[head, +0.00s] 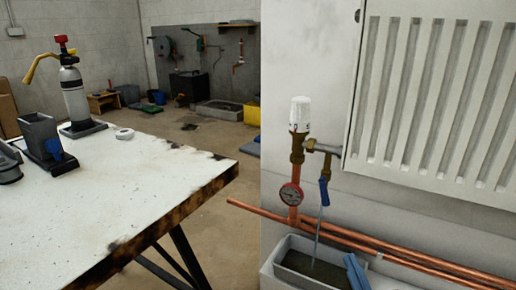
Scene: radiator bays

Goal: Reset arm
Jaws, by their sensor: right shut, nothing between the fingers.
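My right gripper (352,262) shows only as blue fingertips at the bottom edge, right of the middle. They look shut and empty, over the right end of a grey trough (281,272). My left gripper is not in view. A copper pipe riser holds a white thermostatic head (300,114), a red-rimmed gauge (291,194) and a drain valve with a blue lever (324,191). A thin pale stream runs from below the lever into the trough, which holds something dark. The fingertips are apart from the valve.
A white radiator (435,90) hangs on the right wall, with copper pipes (400,262) running low beneath it. A worn white table (115,195) at left carries a bottle with a red top (72,90) and a grey bin (40,133). Open floor lies behind the table.

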